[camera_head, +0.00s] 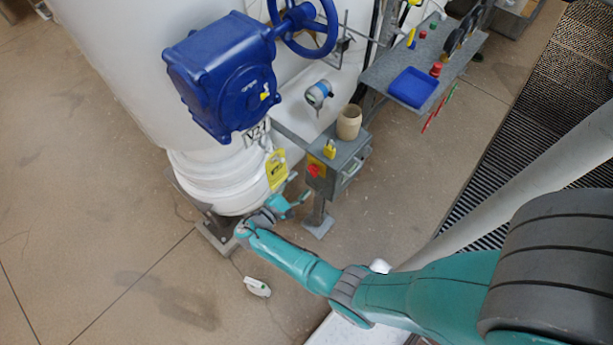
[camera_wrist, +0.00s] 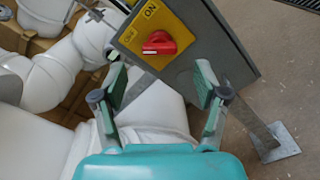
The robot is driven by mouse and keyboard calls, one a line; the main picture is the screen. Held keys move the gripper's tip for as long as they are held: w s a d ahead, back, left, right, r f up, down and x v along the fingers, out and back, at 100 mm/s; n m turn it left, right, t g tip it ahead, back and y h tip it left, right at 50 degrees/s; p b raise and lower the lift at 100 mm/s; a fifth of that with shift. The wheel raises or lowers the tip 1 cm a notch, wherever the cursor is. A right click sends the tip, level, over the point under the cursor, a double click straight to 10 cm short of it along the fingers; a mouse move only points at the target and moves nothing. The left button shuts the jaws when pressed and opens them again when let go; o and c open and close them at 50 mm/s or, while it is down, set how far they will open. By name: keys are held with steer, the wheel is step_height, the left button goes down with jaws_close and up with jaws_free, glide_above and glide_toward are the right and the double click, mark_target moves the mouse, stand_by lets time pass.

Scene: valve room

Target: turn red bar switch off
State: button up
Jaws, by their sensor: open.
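The red bar switch (camera_wrist: 159,43) sits on a yellow plate (camera_wrist: 130,37) marked ON and OFF, on the side of a grey box (camera_wrist: 205,40). In the wrist view its bar lies roughly crosswise, with ON above it and OFF to its left. In the head view the red switch (camera_head: 314,170) shows small on the box (camera_head: 345,160). My gripper (camera_wrist: 160,82) is open and empty, its two teal fingers apart, below the switch in the wrist view. No contact with the switch shows. In the head view my gripper (camera_head: 292,205) is small and partly hidden by the wrist.
A yellow padlock (camera_head: 329,149) and a beige cup (camera_head: 349,122) stand on the grey box. A yellow tag (camera_head: 276,170) hangs beside it on the white pipe (camera_head: 205,180). A blue valve housing (camera_head: 222,75) is above. A grey shelf (camera_head: 445,75) carries a blue tray (camera_head: 412,87).

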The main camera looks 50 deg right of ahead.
steer(key=a, duration=0.6)
steer(key=shift+a, duration=0.2)
steer(key=shift+s, duration=0.1)
